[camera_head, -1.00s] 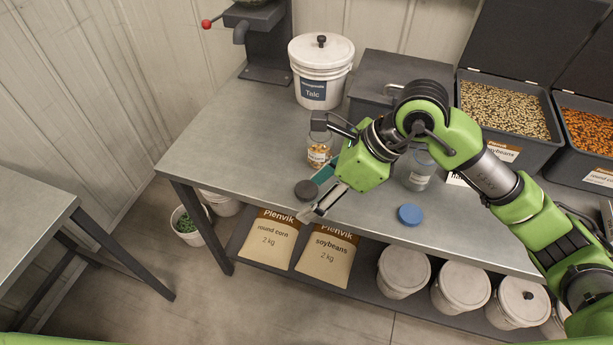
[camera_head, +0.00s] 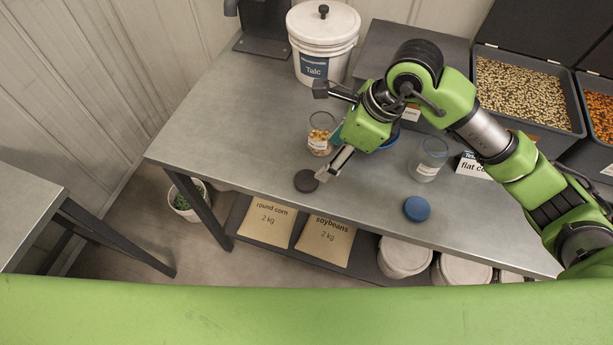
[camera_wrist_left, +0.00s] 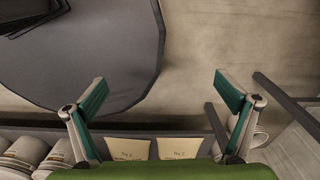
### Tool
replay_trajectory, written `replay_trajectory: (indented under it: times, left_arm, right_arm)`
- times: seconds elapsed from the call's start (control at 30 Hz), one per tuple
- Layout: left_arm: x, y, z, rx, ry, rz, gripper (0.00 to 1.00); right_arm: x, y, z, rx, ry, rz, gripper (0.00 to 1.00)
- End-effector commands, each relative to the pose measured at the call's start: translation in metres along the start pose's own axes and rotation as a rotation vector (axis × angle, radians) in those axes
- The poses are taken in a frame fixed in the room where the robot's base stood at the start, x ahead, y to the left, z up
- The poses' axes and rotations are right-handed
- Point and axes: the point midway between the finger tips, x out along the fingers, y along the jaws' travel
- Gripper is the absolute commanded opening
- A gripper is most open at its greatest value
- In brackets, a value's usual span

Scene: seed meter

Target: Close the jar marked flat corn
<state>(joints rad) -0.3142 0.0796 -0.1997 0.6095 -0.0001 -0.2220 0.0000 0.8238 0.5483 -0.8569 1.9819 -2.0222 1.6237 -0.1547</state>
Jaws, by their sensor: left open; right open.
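A small clear jar of yellow corn (camera_head: 320,144) with a white label stands upright and uncovered on the grey table; its label is too small to read. A dark round lid (camera_head: 306,181) lies flat just in front of it. My right gripper (camera_head: 322,132) is open and empty, its fingers spread either side of the corn jar in the picture; I cannot tell if they touch it. A second clear jar (camera_head: 428,160) stands to the right, near a blue lid (camera_head: 416,209) and a "flat corn" card (camera_head: 474,166). My left gripper (camera_wrist_left: 161,90) is open and empty in the left wrist view.
A white Talc bucket (camera_head: 322,48) and a dark box stand at the back. Bins of seeds (camera_head: 525,92) stand at the back right. Another blue object (camera_head: 390,138) is partly hidden behind my right gripper. The table's left part is clear.

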Motion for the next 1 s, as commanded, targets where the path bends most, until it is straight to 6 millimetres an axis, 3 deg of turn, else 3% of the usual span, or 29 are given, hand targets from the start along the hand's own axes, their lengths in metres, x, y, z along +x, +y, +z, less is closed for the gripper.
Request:
replay_trajectory:
  times: [0.27,0.43,0.77,1.0]
  left_arm:
    - [-0.014,-0.004,-0.033,0.001,0.046,-0.004,0.98]
    - [-0.015,-0.004,-0.029,0.001,0.041,-0.004,0.98]
    - [-0.017,-0.002,-0.018,0.001,0.023,-0.002,0.98]
    - [-0.038,-0.002,-0.019,0.001,0.023,-0.002,0.98]
  right_arm:
    - [0.050,0.001,0.000,0.002,0.001,0.004,0.60]
    - [0.061,0.001,0.000,-0.001,0.000,0.001,0.60]
    - [0.063,0.002,0.000,0.000,0.001,0.003,0.60]
    - [0.094,0.006,0.000,0.001,0.002,0.005,0.60]
